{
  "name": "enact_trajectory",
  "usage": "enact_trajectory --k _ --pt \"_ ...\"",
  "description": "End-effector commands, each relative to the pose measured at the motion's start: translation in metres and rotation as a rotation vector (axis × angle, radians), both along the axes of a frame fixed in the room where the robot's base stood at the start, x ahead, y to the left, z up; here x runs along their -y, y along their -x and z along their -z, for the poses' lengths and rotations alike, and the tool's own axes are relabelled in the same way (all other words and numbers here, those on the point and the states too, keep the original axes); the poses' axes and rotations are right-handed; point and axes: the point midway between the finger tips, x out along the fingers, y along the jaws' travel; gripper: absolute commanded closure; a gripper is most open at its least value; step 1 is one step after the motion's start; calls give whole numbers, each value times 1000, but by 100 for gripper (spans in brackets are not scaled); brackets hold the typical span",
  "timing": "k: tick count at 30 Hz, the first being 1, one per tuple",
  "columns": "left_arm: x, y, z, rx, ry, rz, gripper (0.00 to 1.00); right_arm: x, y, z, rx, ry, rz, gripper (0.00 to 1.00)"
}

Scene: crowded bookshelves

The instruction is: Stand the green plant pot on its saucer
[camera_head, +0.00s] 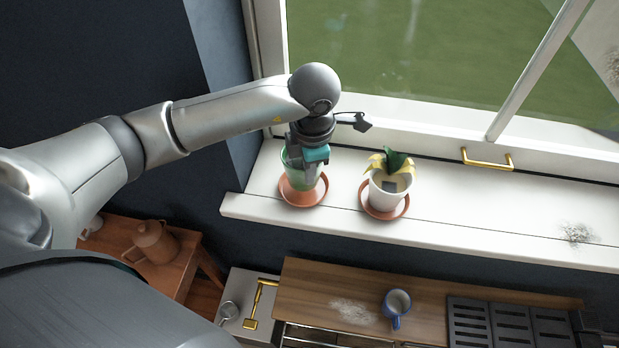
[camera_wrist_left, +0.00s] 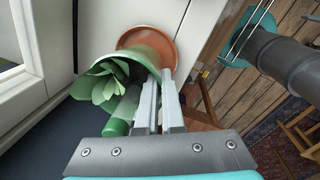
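The green plant pot (camera_head: 313,180) is on the windowsill at the left, and it shows with its leafy plant in the left wrist view (camera_wrist_left: 150,58). Its terracotta saucer (camera_head: 303,198) is directly under it, also visible in the left wrist view (camera_wrist_left: 150,33). The pot looks close to upright over the saucer; I cannot tell whether its base rests fully on it. My left gripper (camera_wrist_left: 161,78) comes from above, its fingers close together at the pot's rim, seemingly shut on the wall. In the head view my wrist hides much of the plant. My right gripper is not in view.
A white pot (camera_head: 382,196) with a yellow-green plant stands on another terracotta saucer (camera_head: 372,211) just right. The window frame (camera_head: 430,135) closes off the back. Below are a wooden counter (camera_head: 300,290) and a blue mug (camera_head: 395,308).

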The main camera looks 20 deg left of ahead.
Motion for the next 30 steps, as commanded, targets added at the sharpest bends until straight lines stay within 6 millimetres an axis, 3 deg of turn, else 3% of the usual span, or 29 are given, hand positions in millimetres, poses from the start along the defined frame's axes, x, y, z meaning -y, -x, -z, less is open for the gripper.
enact_trajectory --k 6,17,18,25,30 --pt "0 0 28 1 0 1 100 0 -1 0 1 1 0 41" --pt "0 -1 32 3 0 1 100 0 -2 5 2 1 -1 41" --pt "0 0 32 -1 -1 1 92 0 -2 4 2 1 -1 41" --pt "0 0 32 -1 -1 1 66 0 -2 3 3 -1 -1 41" --pt "0 0 32 -1 -1 1 65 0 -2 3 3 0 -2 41"
